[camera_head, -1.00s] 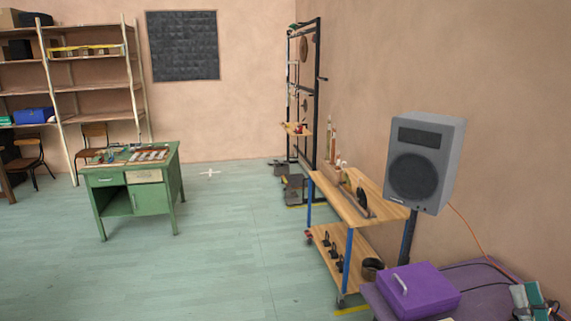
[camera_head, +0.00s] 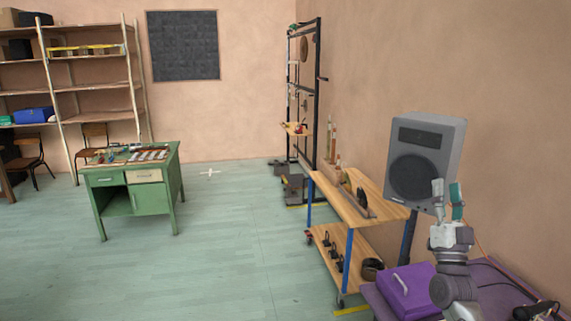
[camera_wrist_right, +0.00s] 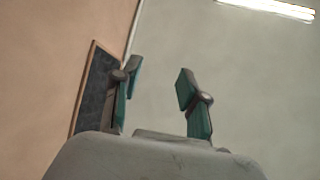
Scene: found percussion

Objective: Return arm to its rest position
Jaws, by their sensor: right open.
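My right gripper (camera_head: 447,201) is raised at the lower right of the head view, fingers pointing up. It stands in front of the grey speaker's lower right part and above the purple table. In the right wrist view its two green-padded fingers (camera_wrist_right: 157,100) are apart with nothing between them. Behind them show the wall, a dark framed panel and the ceiling. My left gripper is in neither view.
A grey speaker (camera_head: 431,140) stands by the right wall. A purple case (camera_head: 407,284) lies on the purple table (camera_head: 374,300) below it. A wooden cart (camera_head: 345,200) stands to the left. A green desk (camera_head: 151,198) is farther off, with open floor between.

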